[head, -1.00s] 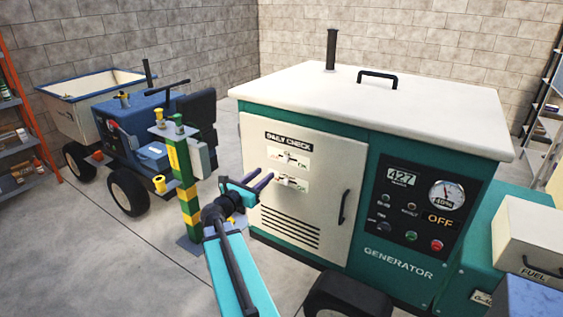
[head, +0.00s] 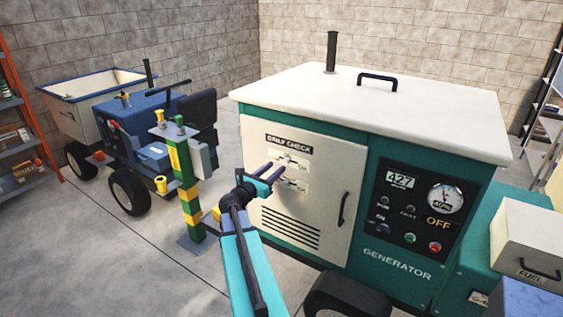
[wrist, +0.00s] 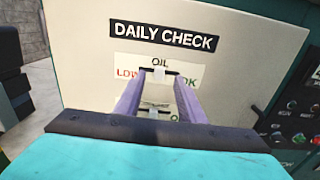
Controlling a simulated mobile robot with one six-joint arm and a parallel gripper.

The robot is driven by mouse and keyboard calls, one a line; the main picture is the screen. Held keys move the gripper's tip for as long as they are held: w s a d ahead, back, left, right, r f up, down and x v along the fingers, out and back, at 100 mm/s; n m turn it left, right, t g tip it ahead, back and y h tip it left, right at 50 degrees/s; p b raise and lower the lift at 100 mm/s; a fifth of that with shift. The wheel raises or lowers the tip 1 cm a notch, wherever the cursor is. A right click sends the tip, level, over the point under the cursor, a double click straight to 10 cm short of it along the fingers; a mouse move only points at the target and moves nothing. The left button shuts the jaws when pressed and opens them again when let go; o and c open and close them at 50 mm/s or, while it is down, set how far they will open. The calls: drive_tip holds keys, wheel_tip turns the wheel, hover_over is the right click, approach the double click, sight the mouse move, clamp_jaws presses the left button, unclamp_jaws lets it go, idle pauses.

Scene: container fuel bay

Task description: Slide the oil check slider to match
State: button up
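The oil check slider is a small pale knob (wrist: 159,74) in a dark slot on a white label (wrist: 188,70) reading OIL, with red LOW at left and green OK at right. The knob sits near the middle of the slot. My gripper (wrist: 162,80) is open, its two purple fingers on either side of the knob; I cannot tell if they touch it. In the head view my gripper (head: 278,166) reaches the upper label (head: 303,166) under the DAILY CHECK sign (head: 289,144) on the generator door (head: 325,197). The fingers hide part of the label.
A second slider (wrist: 181,113) sits on a label just below, partly hidden. The door handle (head: 344,208) and the gauge panel (head: 421,209) are to the right. A green-yellow post (head: 187,185) and a blue cart (head: 150,135) stand left. Open floor lies in front.

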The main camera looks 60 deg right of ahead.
sight(285, 159)
drive_tip(key=shift+d+p, duration=0.9)
drive_tip(key=shift+d, duration=2.4)
clamp_jaws()
